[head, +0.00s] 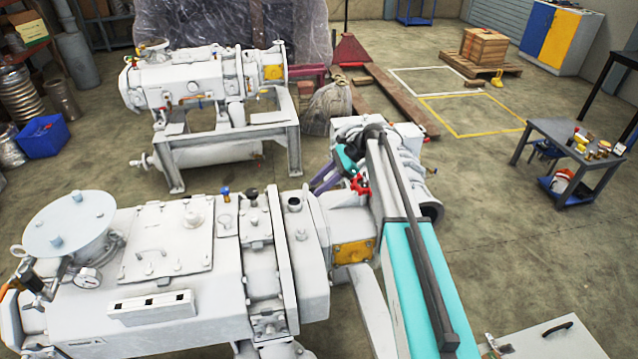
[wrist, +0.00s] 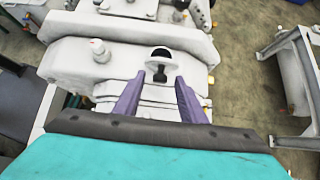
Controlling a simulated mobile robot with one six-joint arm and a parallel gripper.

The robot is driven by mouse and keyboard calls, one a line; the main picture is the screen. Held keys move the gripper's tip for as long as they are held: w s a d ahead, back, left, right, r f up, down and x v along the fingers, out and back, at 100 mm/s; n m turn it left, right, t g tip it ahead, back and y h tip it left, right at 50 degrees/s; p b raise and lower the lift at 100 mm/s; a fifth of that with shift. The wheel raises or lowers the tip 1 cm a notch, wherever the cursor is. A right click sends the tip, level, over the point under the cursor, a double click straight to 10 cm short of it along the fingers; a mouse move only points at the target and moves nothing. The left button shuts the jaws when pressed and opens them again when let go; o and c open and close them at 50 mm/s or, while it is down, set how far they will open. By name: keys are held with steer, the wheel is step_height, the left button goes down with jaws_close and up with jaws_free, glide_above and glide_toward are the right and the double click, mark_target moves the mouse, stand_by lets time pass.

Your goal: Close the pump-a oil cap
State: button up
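A white pump (head: 180,255) fills the lower left of the head view, and part of it shows in the wrist view (wrist: 70,60). A short upright pipe with a dark round top (head: 294,204) stands at its right end. In the wrist view a dark round top (wrist: 160,53) lies just beyond my fingertips; whether it is a cap or an open mouth I cannot tell. My gripper (wrist: 160,88) has its purple fingers apart with nothing held between them. In the head view it (head: 322,182) is right of and slightly above the pipe, apart from it.
A black knob (head: 253,193) and a blue fitting (head: 225,194) stand on the pump left of the pipe. A second white pump (head: 195,85) on a grey frame stands behind. A small grey table (head: 575,135) with small items is at right. Open floor lies between.

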steer(key=shift+a+f, duration=0.15)
steer(key=shift+a, duration=0.05)
steer(key=shift+c, duration=0.5)
jaws_close()
